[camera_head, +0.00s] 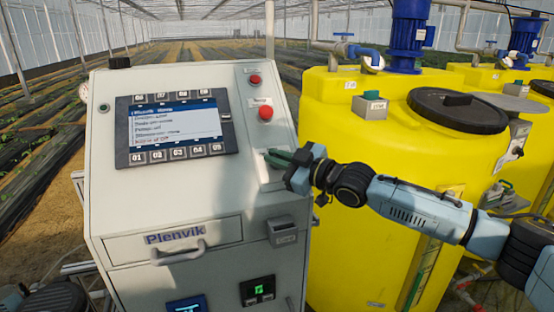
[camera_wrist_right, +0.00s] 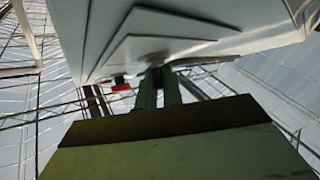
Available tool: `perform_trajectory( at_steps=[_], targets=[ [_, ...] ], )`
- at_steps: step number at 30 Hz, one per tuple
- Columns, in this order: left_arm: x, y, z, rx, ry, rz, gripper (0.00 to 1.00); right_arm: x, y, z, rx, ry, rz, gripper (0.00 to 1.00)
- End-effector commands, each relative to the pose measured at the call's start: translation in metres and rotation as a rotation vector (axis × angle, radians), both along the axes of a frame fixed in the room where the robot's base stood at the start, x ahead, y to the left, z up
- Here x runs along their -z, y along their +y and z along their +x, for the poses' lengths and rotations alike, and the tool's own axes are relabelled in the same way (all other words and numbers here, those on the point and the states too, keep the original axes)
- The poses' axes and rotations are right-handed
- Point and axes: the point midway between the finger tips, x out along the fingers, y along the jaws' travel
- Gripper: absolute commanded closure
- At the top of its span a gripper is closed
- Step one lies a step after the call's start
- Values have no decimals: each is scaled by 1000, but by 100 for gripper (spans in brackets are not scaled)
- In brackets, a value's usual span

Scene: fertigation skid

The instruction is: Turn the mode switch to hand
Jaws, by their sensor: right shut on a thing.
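The mode switch sits on the right side of the sloped front of the grey control cabinet (camera_head: 120,205), below the red buttons. Its light mounting plate (camera_head: 262,174) shows beside my gripper; the knob is mostly hidden by the fingers. My right gripper (camera_head: 271,155) reaches in from the right and is shut on the switch knob. In the right wrist view, the two green fingers (camera_wrist_right: 158,82) meet the small grey knob (camera_wrist_right: 154,60) in front of the stepped plate (camera_wrist_right: 185,47). I cannot read the switch's position or markings. My left gripper is not in view.
Two red buttons, an upper one (camera_head: 254,79) and a lower one (camera_head: 265,113), sit above the switch. A display (camera_head: 177,125) is to the left. A small grey box (camera_head: 284,231) juts out below. Yellow tanks (camera_head: 340,120) stand close behind my right arm.

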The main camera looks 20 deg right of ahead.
Motion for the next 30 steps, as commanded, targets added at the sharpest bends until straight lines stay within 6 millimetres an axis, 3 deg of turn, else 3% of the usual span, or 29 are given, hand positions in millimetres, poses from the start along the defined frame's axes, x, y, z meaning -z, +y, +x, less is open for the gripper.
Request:
perform_trajectory(
  at_steps=[14,30],
  targets=[
    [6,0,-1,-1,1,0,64,2,1,0,109,9,104,100],
    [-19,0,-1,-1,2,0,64,0,0,0,307,17,284,100]
  ],
)
